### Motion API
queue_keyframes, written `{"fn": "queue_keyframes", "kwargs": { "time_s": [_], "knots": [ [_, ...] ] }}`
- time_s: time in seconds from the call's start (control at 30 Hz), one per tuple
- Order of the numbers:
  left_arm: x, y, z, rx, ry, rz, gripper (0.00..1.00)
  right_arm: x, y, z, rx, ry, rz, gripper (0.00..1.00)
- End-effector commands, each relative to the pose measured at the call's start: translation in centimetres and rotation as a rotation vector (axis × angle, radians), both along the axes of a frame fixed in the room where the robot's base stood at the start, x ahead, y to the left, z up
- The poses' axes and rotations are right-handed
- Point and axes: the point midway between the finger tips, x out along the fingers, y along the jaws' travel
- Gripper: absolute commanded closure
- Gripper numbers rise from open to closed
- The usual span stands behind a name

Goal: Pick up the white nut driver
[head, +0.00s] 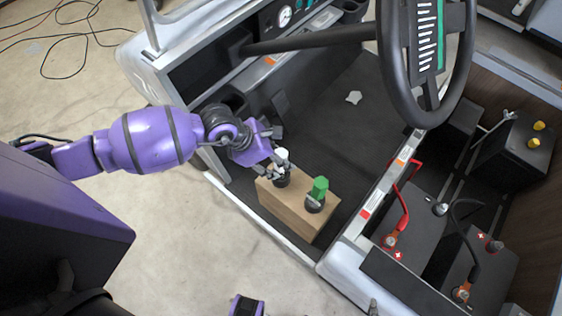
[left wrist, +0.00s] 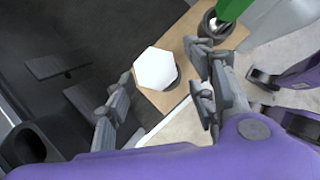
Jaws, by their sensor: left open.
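The white nut driver (head: 283,154) stands upright in a dark round holder on a wooden block (head: 305,217) at the cart's edge. My left gripper (head: 276,168) is open around its handle, coming in from the left. In the left wrist view its white hexagonal top (left wrist: 155,68) shows between the spread fingers of the left gripper (left wrist: 162,95), nearer the far side of the gap; I cannot tell whether they touch it. Purple and grey parts, probably of my right arm, show at the head view's bottom edge; its fingers are not clear.
A green nut driver (head: 320,188) stands in the second holder on the same block, close to the left gripper. The steering wheel (head: 428,70) and batteries with red and black cables (head: 400,208) lie to the right. The dark cart floor (head: 330,120) is mostly clear.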

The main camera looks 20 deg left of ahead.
Motion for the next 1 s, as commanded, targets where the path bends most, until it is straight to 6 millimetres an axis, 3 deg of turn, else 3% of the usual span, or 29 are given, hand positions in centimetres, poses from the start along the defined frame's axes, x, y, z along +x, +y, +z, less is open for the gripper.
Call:
{"fn": "queue_keyframes", "kwargs": {
  "time_s": [0.2,0.47,0.83,1.0],
  "knots": [
    [0.7,-1.1,-2.2,-0.002,0.001,0.000,0.49,0.2,0.1,0.0,0.002,-0.003,0.000,1.00],
    [0.8,-1.2,-2.3,-0.002,-0.001,0.000,0.50,0.3,0.2,0.0,0.003,-0.004,0.000,1.00],
    [0.8,-1.2,-2.2,-0.002,0.000,0.000,0.99,0.2,0.2,-0.1,0.004,-0.002,0.000,1.00],
    [0.9,-1.2,-2.2,-0.003,-0.002,0.000,1.00,0.2,0.2,-0.1,0.004,-0.002,0.000,1.00]
  ]
}}
